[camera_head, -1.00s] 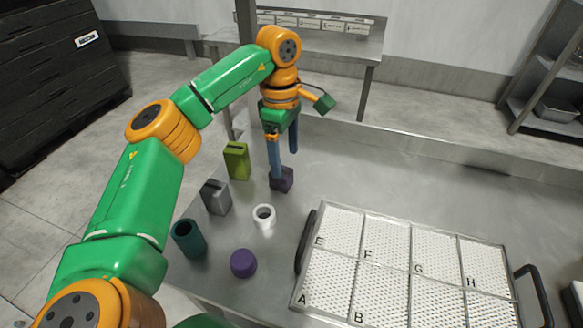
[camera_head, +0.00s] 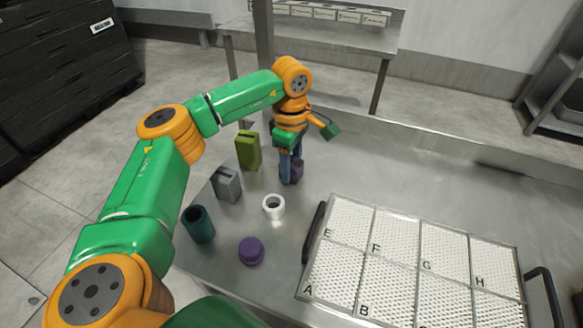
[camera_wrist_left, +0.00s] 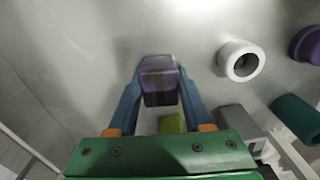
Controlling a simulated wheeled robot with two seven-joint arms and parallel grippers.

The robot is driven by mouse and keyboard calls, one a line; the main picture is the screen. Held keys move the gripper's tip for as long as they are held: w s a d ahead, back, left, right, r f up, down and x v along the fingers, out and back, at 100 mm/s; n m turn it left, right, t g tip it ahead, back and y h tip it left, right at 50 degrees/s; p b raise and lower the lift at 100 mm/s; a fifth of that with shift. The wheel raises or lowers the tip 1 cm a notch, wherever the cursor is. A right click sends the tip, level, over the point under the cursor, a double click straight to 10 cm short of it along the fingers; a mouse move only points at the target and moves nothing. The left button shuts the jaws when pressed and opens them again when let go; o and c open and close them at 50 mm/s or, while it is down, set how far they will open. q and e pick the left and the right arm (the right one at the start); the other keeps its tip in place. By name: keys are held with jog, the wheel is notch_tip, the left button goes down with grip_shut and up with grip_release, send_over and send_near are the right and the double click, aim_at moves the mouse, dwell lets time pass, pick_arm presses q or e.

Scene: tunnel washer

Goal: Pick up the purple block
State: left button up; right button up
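The purple block (camera_head: 297,173) stands on the metal table beyond the white ring. My left gripper (camera_head: 291,168) is down at it, with one blue finger in front of part of the block. In the left wrist view the purple block (camera_wrist_left: 159,87) sits between the two fingertips of my left gripper (camera_wrist_left: 160,92). The fingers meet its sides with no clear gap. The block appears to be still at table height. My right gripper is not in view.
Near the block stand a lime green block (camera_head: 248,150), a grey block (camera_head: 227,185), a white ring (camera_head: 273,207), a teal cup (camera_head: 198,225) and a purple round piece (camera_head: 251,251). A lettered tray (camera_head: 318,280) with dark handles lies to the right. The table beyond the tray is clear.

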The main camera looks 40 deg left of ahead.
pick_arm(q)
grip_shut()
